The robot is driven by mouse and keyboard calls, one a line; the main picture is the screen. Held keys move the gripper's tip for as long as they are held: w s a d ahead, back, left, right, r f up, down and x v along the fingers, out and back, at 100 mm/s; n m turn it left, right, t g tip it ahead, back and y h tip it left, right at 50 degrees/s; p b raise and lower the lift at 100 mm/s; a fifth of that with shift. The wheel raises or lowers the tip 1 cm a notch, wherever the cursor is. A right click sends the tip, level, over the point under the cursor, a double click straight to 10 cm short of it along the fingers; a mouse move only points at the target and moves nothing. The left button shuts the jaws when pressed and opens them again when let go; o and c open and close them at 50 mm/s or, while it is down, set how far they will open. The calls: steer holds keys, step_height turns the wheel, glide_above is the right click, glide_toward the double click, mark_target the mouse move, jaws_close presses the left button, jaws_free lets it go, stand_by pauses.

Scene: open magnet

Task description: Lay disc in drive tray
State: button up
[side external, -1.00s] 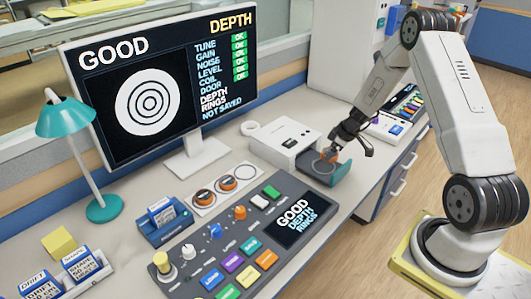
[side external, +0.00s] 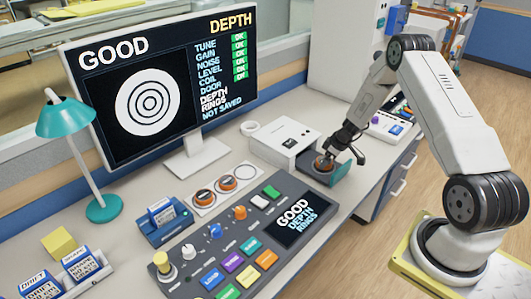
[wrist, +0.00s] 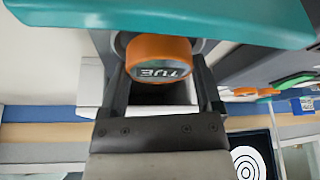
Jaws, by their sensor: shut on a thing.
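The disc (side external: 323,164) is a short orange-rimmed puck with a dark labelled face. In the wrist view the disc (wrist: 160,57) sits between the two dark fingers, its lettering upside down. My gripper (side external: 335,160) is shut on it, pointing down over the drive tray (side external: 341,178). The tray is a teal drawer out of the front of the white drive box (side external: 285,136). Its teal edge (wrist: 160,20) fills the top of the wrist view. The disc is low over or in the tray; whether it touches the tray floor I cannot tell.
Two more orange discs (side external: 228,183) lie on a white pad left of the drive. A grey console (side external: 225,250) with knobs and coloured buttons is in front. The monitor (side external: 150,85) stands behind, reading GOOD and DEPTH. A blue cartridge holder (side external: 166,228) stands left of the console.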

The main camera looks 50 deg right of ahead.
steer(key=shift+f, duration=0.25)
steer(key=shift+f, duration=0.15)
steer(key=o, duration=1.1)
steer(key=shift+c, duration=0.2)
steer(key=v, duration=1.2)
